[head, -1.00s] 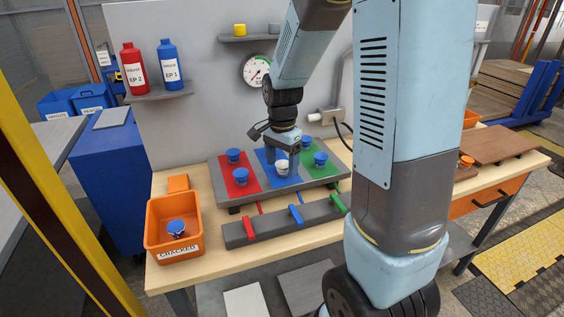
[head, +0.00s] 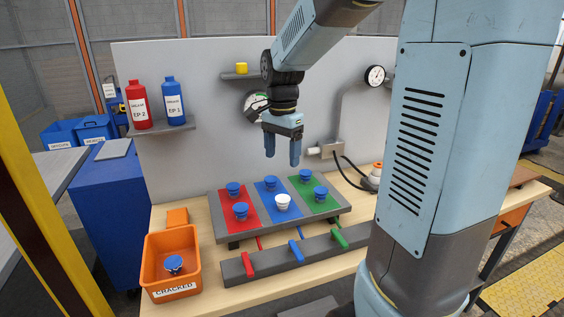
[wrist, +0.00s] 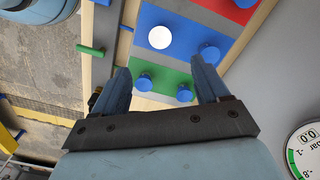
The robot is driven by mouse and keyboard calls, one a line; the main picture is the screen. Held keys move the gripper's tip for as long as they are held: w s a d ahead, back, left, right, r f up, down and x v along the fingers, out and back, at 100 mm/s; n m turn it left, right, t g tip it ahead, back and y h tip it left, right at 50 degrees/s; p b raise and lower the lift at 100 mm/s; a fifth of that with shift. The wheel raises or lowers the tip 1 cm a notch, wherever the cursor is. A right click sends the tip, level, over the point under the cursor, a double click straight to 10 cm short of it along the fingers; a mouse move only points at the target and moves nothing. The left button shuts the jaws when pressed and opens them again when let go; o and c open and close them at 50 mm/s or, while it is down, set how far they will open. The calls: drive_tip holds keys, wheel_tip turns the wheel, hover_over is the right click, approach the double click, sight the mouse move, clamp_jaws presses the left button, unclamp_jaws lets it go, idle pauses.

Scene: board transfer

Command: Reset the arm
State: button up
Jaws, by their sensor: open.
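My gripper (head: 283,150) hangs in the air above and behind the board, fingers pointing down, open and empty. It also shows in the wrist view (wrist: 163,88), with clear space between its fingers. The board (head: 340,208) has red, blue and green panels. Two blue cups stand on the red panel (head: 254,219), one of them at its front (head: 240,210). A blue cup (head: 270,183) and a white cup (head: 282,202) stand on the blue panel. Two blue cups stand on the green panel, one at the back (head: 305,175) and one nearer the front (head: 320,192).
An orange bin (head: 150,262) labelled CRACKED holds a blue cup (head: 173,264) at the left. A grey bar (head: 275,262) with red, blue and green levers lies before the board. Red (head: 138,106) and blue bottles (head: 173,102) stand on a shelf. A pipe with a gauge (head: 375,76) rises behind.

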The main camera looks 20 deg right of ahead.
idle(0.4)
drive_tip(key=s+r+n+t, duration=0.2)
drive_tip(key=s+n, duration=0.4)
drive_tip(key=s, duration=0.3)
drive_tip(key=s+r+n+t, duration=0.3)
drive_tip(key=s+n, duration=0.3)
drive_tip(key=s, duration=0.4)
drive_tip(key=shift+s+d+r+t, duration=0.2)
drive_tip(key=shift+d+r+t, duration=0.1)
drive_tip(key=shift+r, duration=0.15)
